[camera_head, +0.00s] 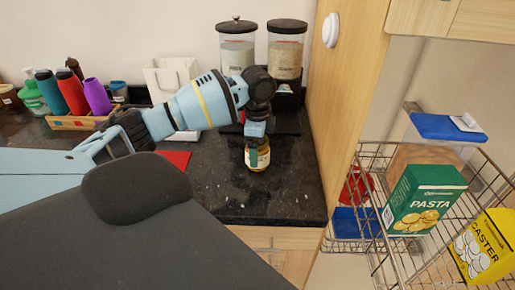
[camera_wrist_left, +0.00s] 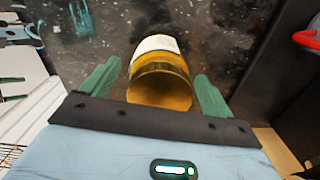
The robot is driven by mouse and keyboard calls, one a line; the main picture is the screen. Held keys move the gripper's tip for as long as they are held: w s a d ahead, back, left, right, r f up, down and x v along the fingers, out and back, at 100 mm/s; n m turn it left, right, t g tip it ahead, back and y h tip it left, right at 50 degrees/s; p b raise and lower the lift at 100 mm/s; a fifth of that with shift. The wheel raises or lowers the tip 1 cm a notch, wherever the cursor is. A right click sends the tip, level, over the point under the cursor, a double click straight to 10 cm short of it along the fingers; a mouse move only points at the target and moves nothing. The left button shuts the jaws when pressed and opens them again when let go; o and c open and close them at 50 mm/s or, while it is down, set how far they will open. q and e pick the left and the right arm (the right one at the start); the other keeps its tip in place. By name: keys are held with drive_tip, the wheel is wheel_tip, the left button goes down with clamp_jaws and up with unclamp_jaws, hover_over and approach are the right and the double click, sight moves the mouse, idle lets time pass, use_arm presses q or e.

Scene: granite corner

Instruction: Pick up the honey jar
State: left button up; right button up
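The honey jar (camera_head: 261,160) is a small jar with amber contents and a pale label. It stands on the dark granite counter in the head view. In the left wrist view the jar (camera_wrist_left: 160,82) shows its gold end toward the camera. My left gripper (camera_head: 255,145) is over the jar, pointing down, and partly hides it. Its green fingers (camera_wrist_left: 156,80) are open, one on each side of the jar, with a narrow gap visible at the left finger. The right finger looks very close to the jar. My right gripper is not in view.
Two lidded canisters (camera_head: 286,60) stand behind the arm. A wooden cabinet side (camera_head: 345,90) rises just right of the counter. A wire basket (camera_head: 400,250) holds a pasta box (camera_head: 424,198). Bottles in a wooden tray (camera_head: 75,123) stand at left. Counter in front of the jar is clear.

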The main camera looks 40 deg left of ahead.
use_arm(q)
drive_tip(key=c, duration=1.2)
drive_tip(key=shift+c, duration=0.4)
drive_tip(key=shift+r, duration=0.15)
drive_tip(key=shift+r, duration=0.3)
drive_tip(key=r, duration=0.3)
drive_tip(key=shift+s+d, duration=0.2)
drive_tip(key=shift+s, duration=0.1)
drive_tip(key=s+d+p, duration=0.1)
drive_tip(key=s+d, duration=0.3)
drive_tip(key=s, duration=0.2)
drive_tip(key=s+d+r, duration=0.1)
drive_tip(key=s+d, duration=0.3)
drive_tip(key=s, duration=0.2)
drive_tip(key=shift+s+d+p, duration=0.25)
drive_tip(key=shift+s+p, duration=0.1)
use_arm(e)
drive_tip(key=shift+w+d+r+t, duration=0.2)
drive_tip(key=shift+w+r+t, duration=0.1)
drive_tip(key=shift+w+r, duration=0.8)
